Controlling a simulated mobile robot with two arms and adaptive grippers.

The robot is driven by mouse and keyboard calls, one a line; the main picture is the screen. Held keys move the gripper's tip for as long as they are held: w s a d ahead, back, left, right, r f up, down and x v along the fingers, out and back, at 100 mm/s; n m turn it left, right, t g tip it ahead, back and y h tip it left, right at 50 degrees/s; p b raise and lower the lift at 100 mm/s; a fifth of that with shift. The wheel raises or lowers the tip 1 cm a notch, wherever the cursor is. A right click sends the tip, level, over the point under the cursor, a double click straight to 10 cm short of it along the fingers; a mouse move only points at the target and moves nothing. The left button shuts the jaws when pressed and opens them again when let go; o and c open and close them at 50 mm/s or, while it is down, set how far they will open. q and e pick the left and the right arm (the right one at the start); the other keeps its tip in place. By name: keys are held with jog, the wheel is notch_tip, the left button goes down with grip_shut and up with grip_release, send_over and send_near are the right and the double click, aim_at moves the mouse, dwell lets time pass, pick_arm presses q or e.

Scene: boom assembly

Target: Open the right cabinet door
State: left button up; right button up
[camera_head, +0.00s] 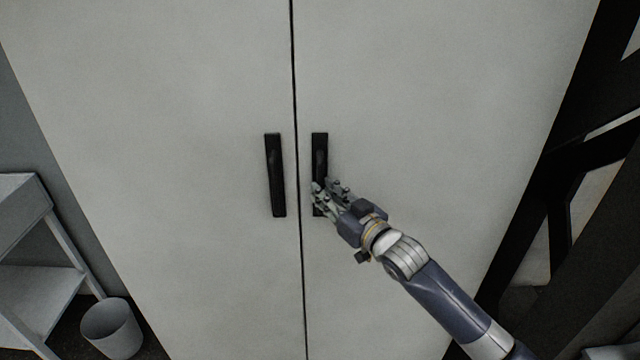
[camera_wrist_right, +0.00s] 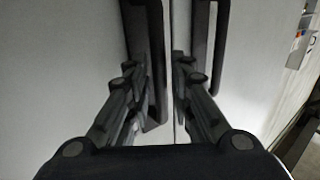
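The right cabinet door (camera_head: 430,120) is shut, level with the left door (camera_head: 170,110). Its black vertical handle (camera_head: 320,150) stands just right of the seam. My right gripper (camera_head: 330,188) is at the lower half of this handle, covering part of it. In the right wrist view my right gripper (camera_wrist_right: 158,75) has its fingers apart. A dark handle bar (camera_wrist_right: 153,60) lies between them, close to the left finger; no clear grip shows. My left gripper is not in view.
The left door's black handle (camera_head: 275,175) is close by, across the narrow seam. A grey shelf unit (camera_head: 40,275) and a bin (camera_head: 112,328) stand at the lower left. A dark frame (camera_head: 560,150) stands right of the cabinet.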

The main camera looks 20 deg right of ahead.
jog(key=shift+x, duration=1.35)
grip_shut()
jog(key=shift+s, duration=0.1)
